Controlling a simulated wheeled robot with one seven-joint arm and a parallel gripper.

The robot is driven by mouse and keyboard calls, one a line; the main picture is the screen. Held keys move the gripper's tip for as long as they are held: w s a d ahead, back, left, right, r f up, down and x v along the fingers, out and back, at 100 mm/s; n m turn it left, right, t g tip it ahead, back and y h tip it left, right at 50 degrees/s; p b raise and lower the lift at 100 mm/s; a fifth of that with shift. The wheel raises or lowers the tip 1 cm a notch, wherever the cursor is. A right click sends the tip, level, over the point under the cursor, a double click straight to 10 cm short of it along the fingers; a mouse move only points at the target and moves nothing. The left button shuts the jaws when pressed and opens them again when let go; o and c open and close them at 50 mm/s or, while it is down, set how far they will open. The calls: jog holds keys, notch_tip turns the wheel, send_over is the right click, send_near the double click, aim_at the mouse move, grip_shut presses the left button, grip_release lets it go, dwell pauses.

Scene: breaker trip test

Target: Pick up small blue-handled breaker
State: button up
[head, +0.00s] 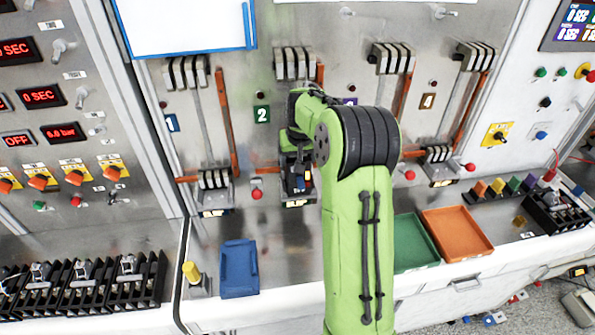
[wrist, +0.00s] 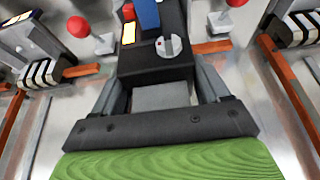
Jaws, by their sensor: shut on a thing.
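The small blue-handled breaker (wrist: 150,62) shows at the top of the wrist view. It has a black body, a blue handle, a yellow label and a grey round knob. In the head view the breaker (head: 298,184) is at the panel, below the green "2" label. My gripper (wrist: 158,82) is shut on the black body, one finger on each side. In the head view my gripper (head: 293,140) is partly hidden behind my green arm. I cannot tell whether the breaker still touches the panel.
Red knobs stand beside the breaker, one (head: 257,194) to its left. Orange bars and striped switch blocks line the panel. On the ledge lie a blue tray (head: 239,268), a green tray (head: 413,243) and an orange tray (head: 456,233). A black breaker rack (head: 558,213) stands at right.

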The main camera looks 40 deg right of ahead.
grip_shut()
